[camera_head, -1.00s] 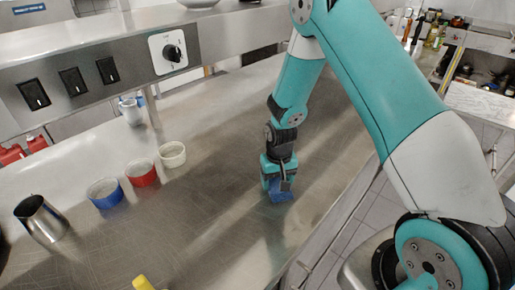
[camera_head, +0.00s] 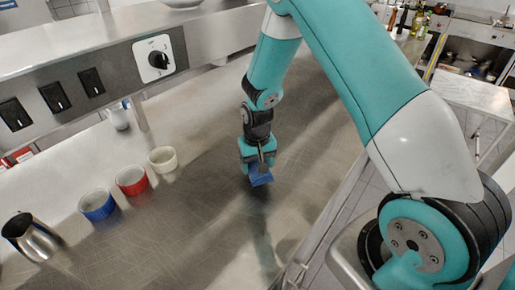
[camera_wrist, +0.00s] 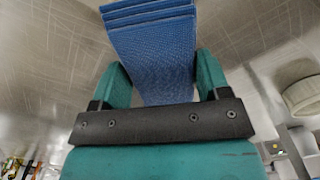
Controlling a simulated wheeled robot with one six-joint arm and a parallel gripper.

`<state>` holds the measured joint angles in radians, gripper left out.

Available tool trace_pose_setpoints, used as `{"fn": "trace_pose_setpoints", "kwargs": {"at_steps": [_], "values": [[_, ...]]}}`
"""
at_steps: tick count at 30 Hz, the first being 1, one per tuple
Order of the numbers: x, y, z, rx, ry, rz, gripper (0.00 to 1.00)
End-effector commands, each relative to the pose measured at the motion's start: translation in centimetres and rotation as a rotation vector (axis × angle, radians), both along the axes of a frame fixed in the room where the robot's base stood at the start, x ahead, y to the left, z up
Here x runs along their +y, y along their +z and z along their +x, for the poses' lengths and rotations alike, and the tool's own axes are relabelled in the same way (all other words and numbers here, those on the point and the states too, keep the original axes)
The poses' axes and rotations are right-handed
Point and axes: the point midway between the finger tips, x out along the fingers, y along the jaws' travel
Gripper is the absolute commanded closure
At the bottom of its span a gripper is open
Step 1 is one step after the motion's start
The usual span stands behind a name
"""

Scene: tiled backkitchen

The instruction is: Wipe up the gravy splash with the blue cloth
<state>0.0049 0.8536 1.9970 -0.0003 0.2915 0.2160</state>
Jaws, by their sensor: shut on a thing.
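The blue cloth (camera_head: 261,179) is a folded, woven pad held in my gripper (camera_head: 258,166), over the middle of the steel counter. In the wrist view the cloth (camera_wrist: 155,50) sticks out past the two teal fingers of my gripper (camera_wrist: 155,85), which are closed on its sides. A dark patch lies on the counter just below the cloth in the head view; I cannot tell whether it is shadow or the gravy splash. No splash shows clearly in either view.
Cream (camera_head: 162,160), red (camera_head: 132,181) and blue (camera_head: 98,205) cups stand in a row left of my gripper. A metal pitcher (camera_head: 32,238) is at the far left. A switch panel (camera_head: 90,82) runs along the back. The counter between cups and front edge looks clear.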

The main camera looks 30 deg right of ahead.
Motion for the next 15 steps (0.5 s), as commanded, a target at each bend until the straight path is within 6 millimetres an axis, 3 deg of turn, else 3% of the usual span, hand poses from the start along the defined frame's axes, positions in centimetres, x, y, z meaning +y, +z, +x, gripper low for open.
{"fn": "trace_pose_setpoints", "kwargs": {"at_steps": [9, 15], "values": [[-0.1, 3.2, 0.0, -0.002, -0.002, 0.0, 0.56], [-0.2, 3.8, 0.0, -0.001, -0.003, 0.0, 0.56]]}}
